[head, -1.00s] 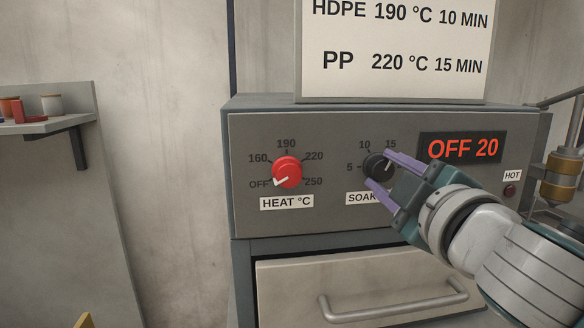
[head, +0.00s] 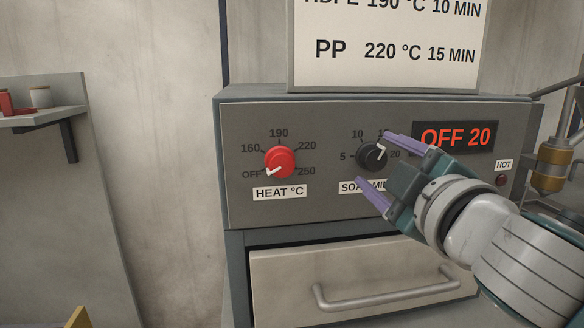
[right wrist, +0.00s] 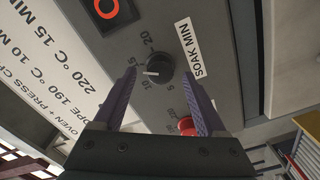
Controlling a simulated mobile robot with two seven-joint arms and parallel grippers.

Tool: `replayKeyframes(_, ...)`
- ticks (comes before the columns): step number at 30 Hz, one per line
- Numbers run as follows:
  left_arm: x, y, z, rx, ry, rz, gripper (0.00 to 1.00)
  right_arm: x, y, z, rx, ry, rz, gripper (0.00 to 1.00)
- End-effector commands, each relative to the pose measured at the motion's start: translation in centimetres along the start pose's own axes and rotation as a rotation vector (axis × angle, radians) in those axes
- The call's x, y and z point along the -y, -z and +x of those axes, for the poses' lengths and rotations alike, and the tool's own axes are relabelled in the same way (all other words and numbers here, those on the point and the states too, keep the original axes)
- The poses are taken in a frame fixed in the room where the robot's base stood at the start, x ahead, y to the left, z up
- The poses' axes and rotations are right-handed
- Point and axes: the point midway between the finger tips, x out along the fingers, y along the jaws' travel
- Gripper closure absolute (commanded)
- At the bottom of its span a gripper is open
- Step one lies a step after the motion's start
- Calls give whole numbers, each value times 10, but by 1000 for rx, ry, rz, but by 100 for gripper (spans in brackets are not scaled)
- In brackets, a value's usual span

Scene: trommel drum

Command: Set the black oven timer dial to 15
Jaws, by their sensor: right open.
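The black timer dial (head: 369,157) sits on the oven's front panel above the partly covered SOAK MIN label. Its white pointer leans to the upper right in the head view, near the 15 mark; I cannot tell whether it is exactly on it. In the right wrist view the dial (right wrist: 161,68) shows its pointer between the 10 and 15 marks. My right gripper (head: 373,158) is open in front of the dial. Its purple fingers lie to either side of the dial with gaps, apparently not touching it. My left gripper is not in view.
The display (head: 454,137) reads OFF 20. The red heat dial (head: 280,161) is to the left, pointing to OFF. A drawer with a metal handle (head: 385,292) is below. A sign (head: 388,45) stands on top. A shelf (head: 42,117) is at far left.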

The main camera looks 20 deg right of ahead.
Motion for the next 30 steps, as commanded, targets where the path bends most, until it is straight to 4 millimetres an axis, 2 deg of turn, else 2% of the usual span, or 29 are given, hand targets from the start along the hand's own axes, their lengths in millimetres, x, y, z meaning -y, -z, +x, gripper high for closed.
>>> replayKeyframes(9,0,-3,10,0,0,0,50,3,-2,-58,1,3,2,26)
replayKeyframes(15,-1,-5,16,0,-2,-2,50,2,-1,-85,1,1,1,26)
replayKeyframes(21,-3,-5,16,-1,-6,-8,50,0,0,-93,1,-1,0,26)
replayKeyframes(30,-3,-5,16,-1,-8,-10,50,0,0,-93,0,-1,0,26)
